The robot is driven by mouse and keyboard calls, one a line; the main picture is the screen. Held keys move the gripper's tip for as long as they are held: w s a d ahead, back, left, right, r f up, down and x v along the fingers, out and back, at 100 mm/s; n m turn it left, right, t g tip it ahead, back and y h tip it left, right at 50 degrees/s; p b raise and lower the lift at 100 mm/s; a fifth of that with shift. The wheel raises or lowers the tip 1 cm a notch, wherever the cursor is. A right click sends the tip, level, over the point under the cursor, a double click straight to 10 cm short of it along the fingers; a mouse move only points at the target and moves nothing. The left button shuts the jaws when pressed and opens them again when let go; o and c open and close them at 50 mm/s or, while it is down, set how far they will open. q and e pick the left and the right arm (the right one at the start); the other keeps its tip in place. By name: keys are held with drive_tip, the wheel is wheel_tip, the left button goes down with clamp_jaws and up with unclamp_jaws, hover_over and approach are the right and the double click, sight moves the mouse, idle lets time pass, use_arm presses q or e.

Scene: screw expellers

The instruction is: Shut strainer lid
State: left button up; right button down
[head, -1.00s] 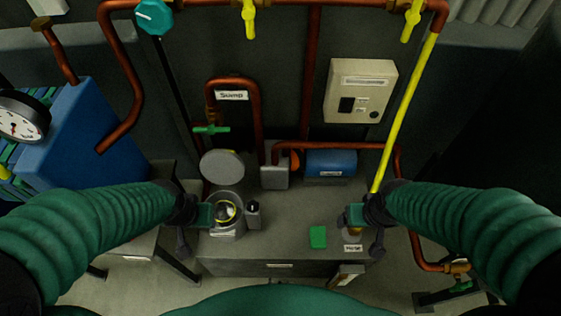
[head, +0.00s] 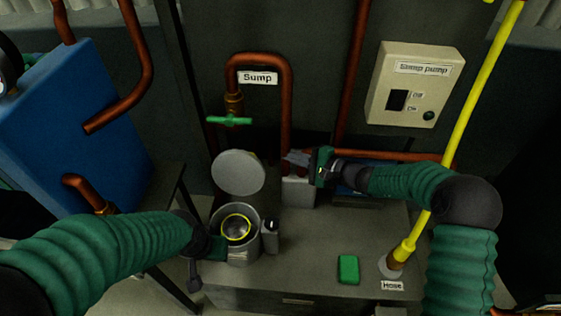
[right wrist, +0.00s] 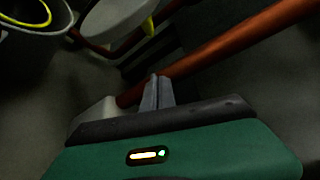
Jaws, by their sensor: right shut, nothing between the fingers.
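The strainer (head: 243,254) is a grey metal cylinder on the cabinet top, open, with a yellow ring inside. Its round grey lid (head: 238,173) stands raised behind the opening. In the right wrist view the strainer (right wrist: 62,24) is at the top left corner and the lid (right wrist: 112,20) is beside it. My right gripper (head: 292,158) is shut and empty, to the right of the lid and apart from it; its closed fingers show in the right wrist view (right wrist: 158,90). My left gripper (head: 219,246) is at the strainer's left side; its fingers are not clear.
A copper sump pipe (head: 287,100) with a green valve handle (head: 229,121) rises behind the lid. A grey box (head: 298,192) stands below my right gripper. A green block (head: 348,269) and a yellow hose (head: 406,247) are at the right of the cabinet top (head: 310,245).

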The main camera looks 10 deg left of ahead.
drive_tip(key=a+b, duration=0.3)
drive_tip(key=a, duration=0.5)
drive_tip(key=shift+a+f, duration=0.15)
drive_tip(key=shift+f, duration=0.05)
